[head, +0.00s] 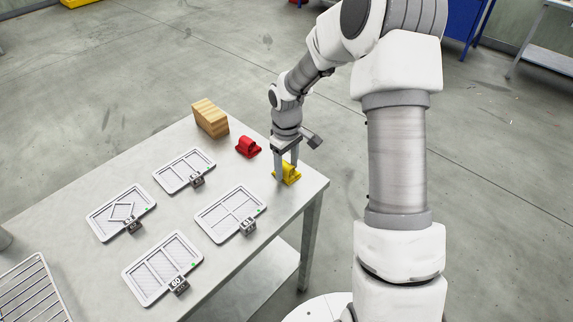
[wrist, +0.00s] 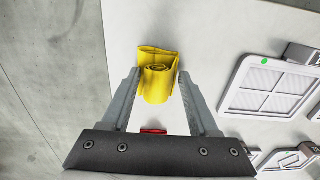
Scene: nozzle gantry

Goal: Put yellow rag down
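The yellow rag (head: 291,177) is a folded, rolled cloth near the far right corner of the table, and it appears to rest on the tabletop. My gripper (head: 285,168) points down over it, with one finger on each side. In the wrist view the yellow rag (wrist: 157,78) sits between the two fingertips of my gripper (wrist: 160,76), which appear to press on its sides. The fingers partly cover the rag in the head view.
A red rag (head: 248,147) and a wooden block (head: 210,119) stand left of the yellow rag. Several framed trays with number tags, one of them the near right tray (head: 258,207), fill the table's middle. A wire rack (head: 30,290) is at the lower left.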

